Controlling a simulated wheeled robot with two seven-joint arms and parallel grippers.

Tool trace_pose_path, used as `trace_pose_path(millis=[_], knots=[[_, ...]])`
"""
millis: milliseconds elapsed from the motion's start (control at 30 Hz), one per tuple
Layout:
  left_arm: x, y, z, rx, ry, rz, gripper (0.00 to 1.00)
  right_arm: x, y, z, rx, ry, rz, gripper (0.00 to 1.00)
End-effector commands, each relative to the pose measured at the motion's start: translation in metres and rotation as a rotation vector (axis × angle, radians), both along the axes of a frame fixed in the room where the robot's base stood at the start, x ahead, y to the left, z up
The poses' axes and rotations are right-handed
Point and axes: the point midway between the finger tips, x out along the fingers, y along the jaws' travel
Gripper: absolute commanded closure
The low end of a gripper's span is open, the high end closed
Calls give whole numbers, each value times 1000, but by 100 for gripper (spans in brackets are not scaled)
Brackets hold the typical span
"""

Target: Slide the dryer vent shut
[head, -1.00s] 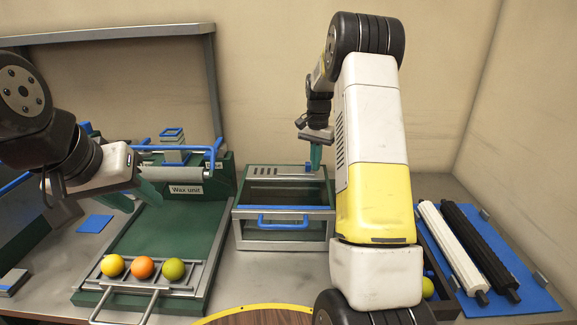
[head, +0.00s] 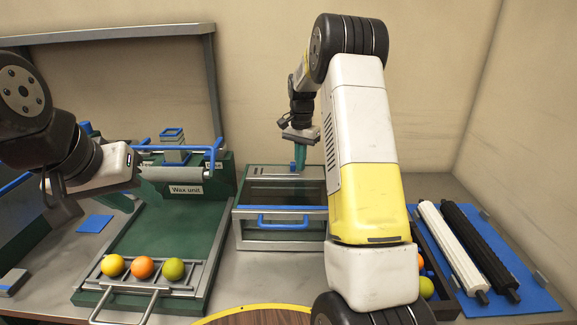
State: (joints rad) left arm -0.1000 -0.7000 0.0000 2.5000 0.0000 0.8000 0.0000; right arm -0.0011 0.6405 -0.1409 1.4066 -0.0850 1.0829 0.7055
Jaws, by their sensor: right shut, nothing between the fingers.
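The dryer (head: 279,245) is a grey and green box with a dark window on top and a blue front handle (head: 290,222). Its vent strip (head: 262,171) runs along the back of the top; dark slots do not show clearly in it now. My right gripper (head: 299,168) is shut and empty, pointing down with its green fingertips at the right part of the strip. Whether it touches the vent slider is too small to tell. My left gripper (head: 122,200) hangs over the left edge of the wax unit, apart from the dryer; its finger gap is unclear.
The wax unit (head: 165,232) stands left of the dryer, with yellow, orange and green fruits on its front rack (head: 143,283). At right, a white roller (head: 450,250) and a black roller (head: 482,252) lie on a blue mat (head: 525,285). My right arm hides the dryer's right side.

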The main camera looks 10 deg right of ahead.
Motion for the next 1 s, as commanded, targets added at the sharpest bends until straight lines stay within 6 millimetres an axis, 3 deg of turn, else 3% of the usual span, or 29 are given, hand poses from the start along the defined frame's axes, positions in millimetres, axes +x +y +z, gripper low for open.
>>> trace_pose_path(millis=[733,1000], knots=[[0,0,0,0,0,0,64,10,37,0,1,-1,1,100],[0,0,0,0,0,0,64,9,35,12,0,-1,0,100]])
